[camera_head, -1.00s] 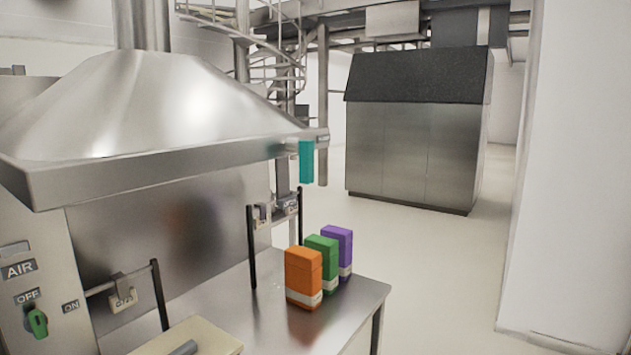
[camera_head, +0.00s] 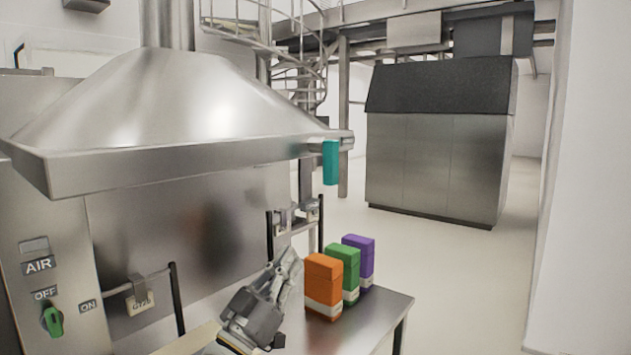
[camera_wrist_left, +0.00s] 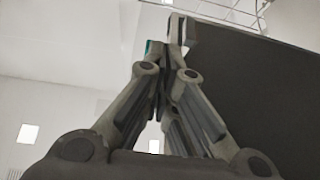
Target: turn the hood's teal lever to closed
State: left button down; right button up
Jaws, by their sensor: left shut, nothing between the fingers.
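The teal lever (camera_head: 330,163) hangs straight down from the right front corner of the steel hood (camera_head: 215,152) in the head view. My left gripper (camera_head: 292,258) is below the hood, left of and lower than the lever, and apart from it. Its fingers are shut together and empty, pointing up. My right gripper is not in view.
Orange (camera_head: 322,286), green (camera_head: 343,272) and purple (camera_head: 359,260) boxes stand on the steel bench (camera_head: 380,312) just right of my gripper. Black posts with rails (camera_head: 177,298) stand at the bench's back. A panel has a green AIR knob (camera_head: 53,320). Floor right of the bench is clear.

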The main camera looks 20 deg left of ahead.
pick_arm(q)
jog(key=s+a+r+t+h, duration=0.1)
jog(key=s+r+t+h, duration=0.1)
jog(key=r, duration=0.6)
jog(key=shift+s+m, duration=0.4)
jog(key=shift+s, duration=0.1)
jog(key=p, duration=0.4)
send_near(327, 154)
notch_tip(327, 154, up, 3)
jog(key=s, duration=0.1)
jog(key=shift+w+d+r+p, duration=0.1)
jog(key=shift+w+d+p, duration=0.15)
jog(key=shift+w, duration=0.4)
jog(key=shift+w+d+f+p, duration=0.1)
jog(key=shift+w+p, duration=0.15)
jog(key=shift+w, duration=0.45)
jog(key=shift+w+d+r+p, duration=0.1)
jog(key=shift+w+d+p, duration=0.15)
jog(key=shift+w, duration=0.4)
